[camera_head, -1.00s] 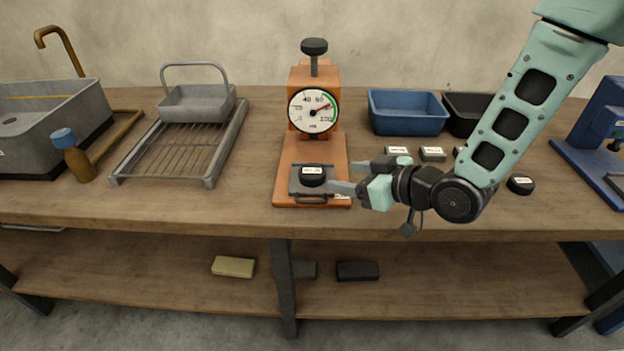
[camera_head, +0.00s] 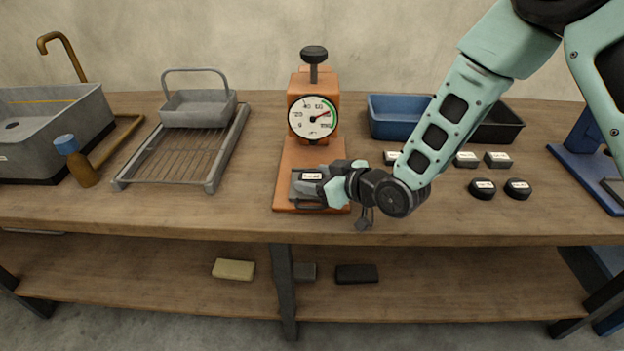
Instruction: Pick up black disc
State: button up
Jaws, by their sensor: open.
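A black disc with a white label (camera_head: 312,176) sits on the small metal plate of the orange gauge press (camera_head: 284,196). My gripper (camera_head: 318,181) is open and reaches in from the right at the press plate. Its fingers are at the disc and partly hide it; I cannot tell whether they touch it. Two more black discs with white labels lie on the bench at the right, one (camera_head: 482,189) next to the other (camera_head: 517,189).
Several dark labelled blocks (camera_head: 498,160) lie behind the discs. A blue tray (camera_head: 393,116) and a black tray (camera_head: 505,127) stand at the back. At left are a wire rack (camera_head: 168,156), grey basket (camera_head: 198,108), sink (camera_head: 45,130) and brown bottle (camera_head: 78,163).

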aim_at(317, 179)
jog(key=c, duration=0.7)
jog(key=shift+r, duration=0.1)
jog(key=shift+c, duration=0.2)
notch_tip(317, 179, up, 18)
jog(key=shift+p, duration=0.45)
